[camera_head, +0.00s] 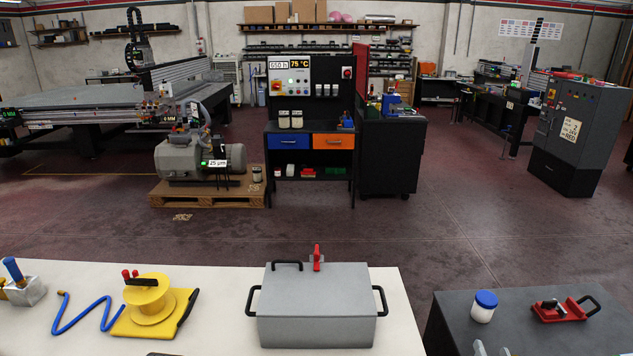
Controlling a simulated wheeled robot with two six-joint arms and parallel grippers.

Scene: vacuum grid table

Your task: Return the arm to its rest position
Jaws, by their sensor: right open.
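Two small pale fingertips at the bottom edge, in front of the dark table on the right, belong to my right gripper (492,350). They stand apart with nothing seen between them, so it is open. The rest of that gripper and its arm are below the picture. My left gripper is not recognisable in the view. A white jar with a blue lid (484,306) stands on the dark table (455,322), just beyond the right fingertips and apart from them in the picture. A red device with a black handle (562,310) lies to the right of the jar.
The white table (222,295) holds a grey lidded box with black handles (317,305), a yellow spool on a base (150,305) and a blue hose (83,315). A gap separates the two tables. Open floor (330,232) lies beyond, before a pump on a pallet (200,160).

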